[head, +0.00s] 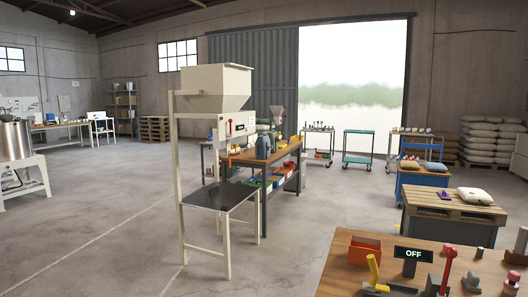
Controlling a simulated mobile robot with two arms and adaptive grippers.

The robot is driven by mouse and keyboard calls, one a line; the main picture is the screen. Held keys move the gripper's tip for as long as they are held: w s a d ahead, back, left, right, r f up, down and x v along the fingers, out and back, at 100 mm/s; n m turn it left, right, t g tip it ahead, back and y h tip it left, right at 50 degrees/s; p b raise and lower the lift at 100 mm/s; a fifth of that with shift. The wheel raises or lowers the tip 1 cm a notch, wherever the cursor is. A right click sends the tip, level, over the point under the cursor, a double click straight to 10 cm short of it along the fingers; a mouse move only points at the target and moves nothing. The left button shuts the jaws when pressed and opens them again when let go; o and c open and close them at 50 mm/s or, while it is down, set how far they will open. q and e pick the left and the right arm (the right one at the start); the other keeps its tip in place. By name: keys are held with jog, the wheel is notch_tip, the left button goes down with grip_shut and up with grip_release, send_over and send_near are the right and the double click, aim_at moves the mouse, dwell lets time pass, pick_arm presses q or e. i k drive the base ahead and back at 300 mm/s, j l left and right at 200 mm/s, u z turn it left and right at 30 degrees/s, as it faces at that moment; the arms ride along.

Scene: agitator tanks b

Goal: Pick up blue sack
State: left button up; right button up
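A small blue sack (433,167) lies on top of a blue cart (420,184) at the right, some way off across the hall. A tan-orange sack (409,164) lies to its left on the same top. The blue sack looks small from here, and its far side is hidden. Neither of my grippers is in view.
A pallet stand (455,211) with a cream sack and a purple item stands in front of the cart. A wooden workbench (345,268) with an OFF display (413,254) fills the lower right. A hopper frame (181,190) stands centre-left.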

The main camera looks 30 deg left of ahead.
aim_at(263, 147)
jog(key=i+j+u, duration=0.9)
jog(key=j, duration=0.15)
jog(key=i+j+u, duration=0.35)
jog(key=u, duration=0.15)
jog(key=i+j+z, duration=0.15)
jog(key=i, duration=0.25)
jog(key=i+z, duration=0.1)
jog(key=i, duration=0.3)
jog(key=i+j+z, duration=0.15)
jog(key=i, duration=0.25)
jog(key=i+l+z, duration=0.2)
jog(key=i+z, duration=0.15)
jog(key=i, duration=0.4)
jog(key=i+z, duration=0.35)
jog(key=i, duration=0.4)
jog(key=i+j+z, duration=0.35)
jog(key=i, duration=0.4)
jog(key=i+l, duration=0.1)
jog(key=i, duration=0.4)
jog(key=i+u, duration=0.15)
jog(key=i, duration=0.3)
jog(key=i+l, duration=0.2)
jog(key=i, duration=0.3)
jog(key=i+l+u, duration=0.1)
jog(key=i, duration=0.35)
